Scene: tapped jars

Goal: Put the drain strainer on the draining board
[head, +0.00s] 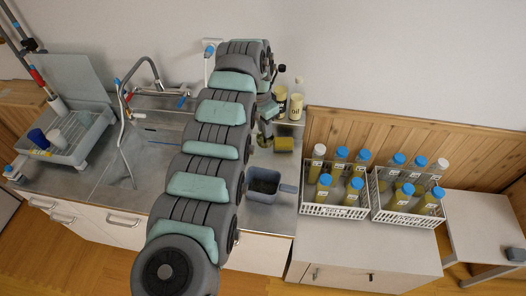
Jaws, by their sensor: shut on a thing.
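My gripper (264,136) is at the far end of my arm, over the steel counter right of the sink. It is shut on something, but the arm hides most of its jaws. A yellow piece (284,144) shows just right of the jaws; whether it is held or stands behind, I cannot tell. I cannot make out the drain strainer; it is hidden or too small to tell.
A grey pan (265,197) with a handle is below the gripper. Oil jars (297,106) stand behind it. White crates (337,211) of blue-capped bottles are on the right. A dish rack (97,132) with cups and a tall faucet (120,95) are on the left.

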